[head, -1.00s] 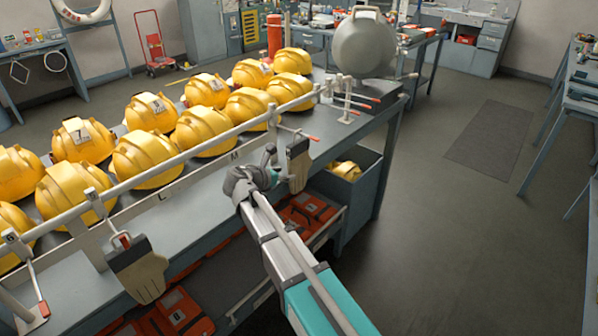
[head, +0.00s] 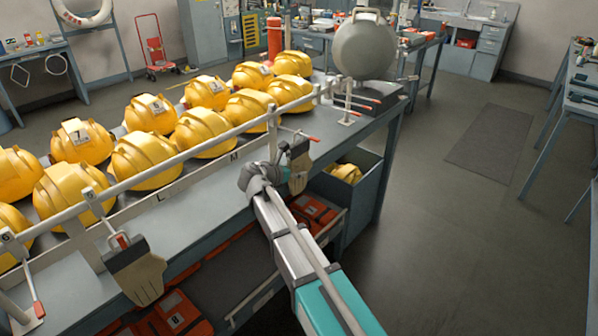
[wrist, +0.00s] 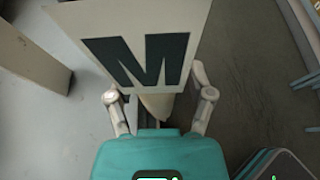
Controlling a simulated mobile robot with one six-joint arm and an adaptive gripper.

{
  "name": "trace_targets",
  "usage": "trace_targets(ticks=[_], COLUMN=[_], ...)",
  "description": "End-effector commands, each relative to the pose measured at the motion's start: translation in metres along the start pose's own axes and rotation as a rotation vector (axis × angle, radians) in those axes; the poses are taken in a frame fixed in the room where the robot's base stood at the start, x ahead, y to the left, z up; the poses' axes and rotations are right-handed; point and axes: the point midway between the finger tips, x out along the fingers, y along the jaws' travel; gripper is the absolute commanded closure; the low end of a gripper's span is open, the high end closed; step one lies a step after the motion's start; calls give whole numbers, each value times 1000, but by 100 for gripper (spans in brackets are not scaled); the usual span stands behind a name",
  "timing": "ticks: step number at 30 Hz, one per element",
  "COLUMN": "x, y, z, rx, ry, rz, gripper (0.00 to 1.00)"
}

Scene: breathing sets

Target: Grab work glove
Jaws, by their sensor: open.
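A tan work glove with a dark cuff (head: 299,178) hangs from the rail at the front edge of the helmet table in the head view. Another work glove (head: 143,280) hangs farther left along the same edge. My gripper (head: 285,150) is at the right-hand glove, beside its cuff. In the wrist view my gripper (wrist: 157,92) is open, one finger on each side. A pale plate with a dark M (wrist: 140,55) fills the upper middle. A small pale tip (wrist: 157,105), probably the glove, shows below the plate between the fingers; the rest is hidden.
Yellow helmets (head: 147,158) stand in rows on the table behind a white rail (head: 185,145). Red-handled hooks (head: 300,134) stick out from the rail. An open drawer (head: 310,215) and a bin (head: 345,172) are below. The floor to the right is clear.

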Motion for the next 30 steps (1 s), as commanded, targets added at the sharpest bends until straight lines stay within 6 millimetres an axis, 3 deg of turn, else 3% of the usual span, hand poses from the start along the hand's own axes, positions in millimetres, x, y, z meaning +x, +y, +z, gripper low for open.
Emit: trace_targets(ticks=[20,30], x=[6,6], y=[0,0], z=[0,0], rx=[0,0], ry=[0,0], rz=[0,0], gripper=[33,96])
